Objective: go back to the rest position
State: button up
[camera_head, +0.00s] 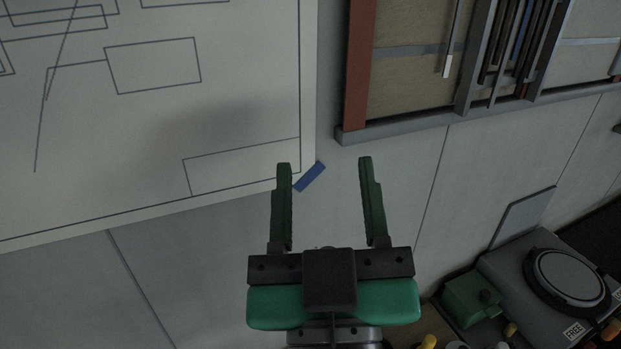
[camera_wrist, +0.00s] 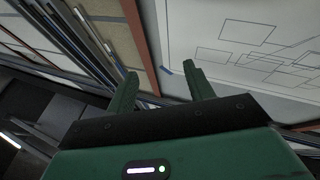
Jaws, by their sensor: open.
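My gripper (camera_head: 325,165) is green and black, with its two fingers spread apart and nothing between them. It is in the lower middle of the head view, in front of the pale wall panels. In the wrist view the gripper (camera_wrist: 158,82) shows its two green fingers pointing up, apart and empty. No held object shows in either view.
A white sheet with line drawings (camera_head: 240,110) is on the wall at the left, with blue tape (camera_head: 310,177) at its corner. A framed panel (camera_head: 410,85) with cables is at upper right. A grey console (camera_head: 530,285) with a round dial and a green box (camera_head: 471,298) stands at lower right.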

jog(key=s+a+r+t+y, duration=0.1)
jog(key=s+a+r+t, duration=0.1)
jog(key=s+a+r, duration=0.1)
jog(key=shift+s+a+r, duration=0.35)
jog(key=shift+s+r, duration=0.25)
jog(key=shift+s, duration=0.2)
jog(key=shift+m, duration=0.3)
